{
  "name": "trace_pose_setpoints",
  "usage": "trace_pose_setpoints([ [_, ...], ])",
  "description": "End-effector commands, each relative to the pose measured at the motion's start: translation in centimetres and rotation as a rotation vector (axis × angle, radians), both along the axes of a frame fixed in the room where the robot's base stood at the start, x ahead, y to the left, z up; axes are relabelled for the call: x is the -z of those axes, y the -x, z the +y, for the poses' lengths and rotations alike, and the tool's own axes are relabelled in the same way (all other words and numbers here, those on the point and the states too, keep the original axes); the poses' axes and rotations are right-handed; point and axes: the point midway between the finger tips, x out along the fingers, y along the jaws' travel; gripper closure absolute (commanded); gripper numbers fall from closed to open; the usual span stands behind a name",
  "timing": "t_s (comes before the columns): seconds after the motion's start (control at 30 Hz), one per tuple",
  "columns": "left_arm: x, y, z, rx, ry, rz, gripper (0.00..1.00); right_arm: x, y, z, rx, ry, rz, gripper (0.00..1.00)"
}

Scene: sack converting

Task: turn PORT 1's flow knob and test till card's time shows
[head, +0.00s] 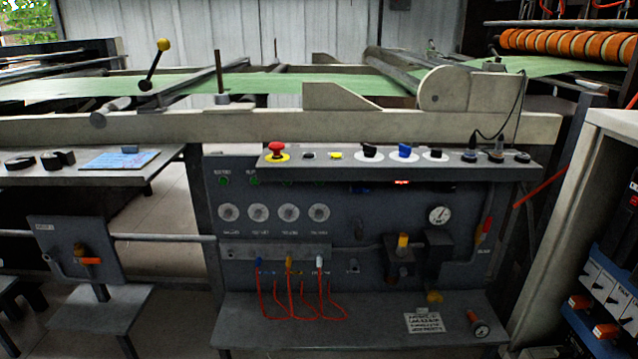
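I cannot read which fitting is PORT 1. A blue card (120,160) lies on the left shelf, and a white printed card (424,322) lies on the lower shelf; their text is too small to read. A red lit display (402,182) is mostly hidden under the console edge. Neither gripper is in view.
The console ledge (470,160) carries a red mushroom button (277,150), a yellow button (336,155) and black and blue selector knobs (404,151). A dial gauge (439,215) and yellow-topped valve (403,243) stand right. The lower shelf (270,335) is partly clear.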

Motion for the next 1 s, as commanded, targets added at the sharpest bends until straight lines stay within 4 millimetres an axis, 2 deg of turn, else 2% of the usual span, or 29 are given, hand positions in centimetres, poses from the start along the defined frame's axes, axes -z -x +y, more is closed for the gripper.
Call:
trace_pose_setpoints([
  [0.03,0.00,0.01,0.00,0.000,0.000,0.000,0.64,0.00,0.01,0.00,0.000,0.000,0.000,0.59],
  [0.3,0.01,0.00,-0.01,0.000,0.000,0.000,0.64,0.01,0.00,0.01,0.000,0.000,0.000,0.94],
  [0.37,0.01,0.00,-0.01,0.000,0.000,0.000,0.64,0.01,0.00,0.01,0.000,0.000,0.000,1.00],
  [1.0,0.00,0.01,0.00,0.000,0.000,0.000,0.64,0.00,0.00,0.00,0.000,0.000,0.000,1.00],
])
